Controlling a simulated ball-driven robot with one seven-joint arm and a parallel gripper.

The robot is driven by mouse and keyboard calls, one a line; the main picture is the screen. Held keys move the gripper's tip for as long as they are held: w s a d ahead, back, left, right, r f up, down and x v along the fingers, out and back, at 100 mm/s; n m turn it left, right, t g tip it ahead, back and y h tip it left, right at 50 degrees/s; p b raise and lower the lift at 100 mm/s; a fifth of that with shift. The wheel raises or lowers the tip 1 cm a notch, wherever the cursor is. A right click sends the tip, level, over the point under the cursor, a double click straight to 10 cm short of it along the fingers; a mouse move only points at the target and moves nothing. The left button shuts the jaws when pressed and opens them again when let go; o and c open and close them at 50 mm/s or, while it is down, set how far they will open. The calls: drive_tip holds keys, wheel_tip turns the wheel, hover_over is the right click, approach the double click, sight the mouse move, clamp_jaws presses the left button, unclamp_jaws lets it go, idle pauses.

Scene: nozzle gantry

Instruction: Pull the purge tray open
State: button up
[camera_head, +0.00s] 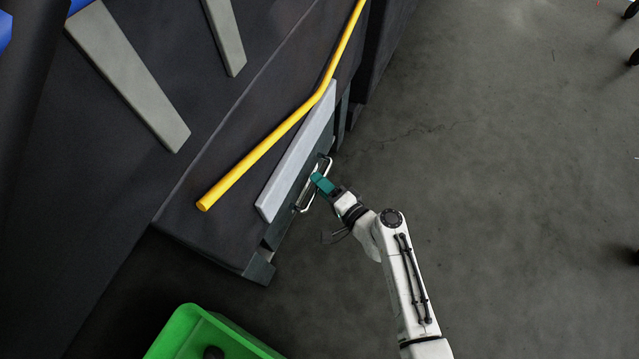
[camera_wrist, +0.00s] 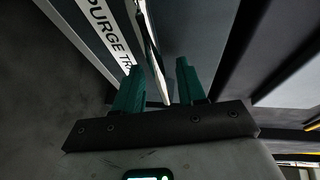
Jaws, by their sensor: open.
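The purge tray front (camera_wrist: 100,28) shows in the wrist view as a dark panel with a white label reading "PURGE TR", the rest hidden behind a finger. Its silver bar handle (camera_wrist: 152,50) runs between my two teal fingers. In the head view the handle (camera_head: 302,206) stands out from the low dark front of the machine. My gripper (camera_head: 321,183) is at the middle of this handle, and in the wrist view its fingers (camera_wrist: 160,68) are apart, one on each side of the bar. I cannot tell whether either finger touches it.
A yellow rail (camera_head: 265,147) and a light grey ledge (camera_head: 297,155) run above the handle along the machine. A green bin (camera_head: 190,325) stands on the floor at the bottom left. The grey floor (camera_head: 500,180) to the right is clear around my arm.

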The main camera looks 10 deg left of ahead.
drive_tip(key=shift+w+a+f, duration=0.1)
drive_tip(key=shift+w+a, duration=0.25)
drive_tip(key=shift+w, duration=0.05)
clamp_jaws()
idle(0.4)
